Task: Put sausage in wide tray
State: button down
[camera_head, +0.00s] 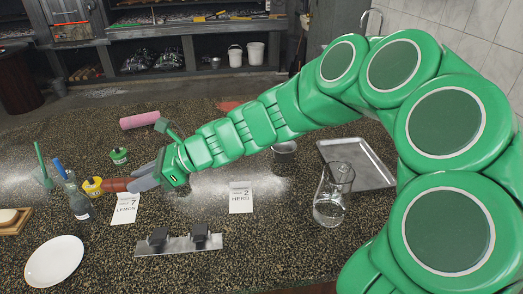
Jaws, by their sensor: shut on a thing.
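A reddish-brown sausage (116,184) is at the left of the stone counter. My gripper (141,182) is shut on its right end, and the fingers hide that part. The sausage's left end is close to a small yellow container (92,187); I cannot tell whether they touch. I cannot tell how far the sausage is above the counter. The wide metal tray (377,181) lies on the right of the counter, beyond the glass flask, partly behind my arm. Its visible inside looks empty.
A dark bottle (80,206), a white plate (54,262) and a wooden dish (12,222) are at left. A pink cylinder (140,120) lies behind my gripper. Cards (241,198), a black-knobbed metal strip (178,246), a glass flask (331,205) and a small pot (285,147) occupy the middle.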

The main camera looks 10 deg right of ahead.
jog(key=w+d+m+t+h, duration=0.1)
jog(key=w+d+m+t, duration=0.2)
jog(key=d, duration=0.7)
jog(key=w+d+m+t, duration=0.2)
jog(key=w+d, duration=0.2)
jog(key=d, duration=0.7)
jog(key=w+d+m+t+h, duration=0.1)
jog(key=w+d+m+t, duration=0.2)
jog(key=d, duration=0.7)
jog(key=s+d+m+t+h, duration=0.2)
jog(key=s+d+h, duration=0.1)
jog(key=d, duration=1.1)
jog(key=s+d+m+t+h, duration=0.2)
jog(key=s+d+m, duration=0.1)
jog(key=d, duration=1)
send_over(362, 171)
jog(key=s, duration=0.1)
jog(key=f, duration=1.3)
jog(key=shift+s+a+f, duration=0.1)
jog(key=shift+a+f, duration=0.1)
jog(key=shift+f, duration=0.2)
jog(key=shift+w+d+f, duration=0.2)
jog(key=shift+w+f, duration=0.25)
jog(key=shift+f, duration=1.65)
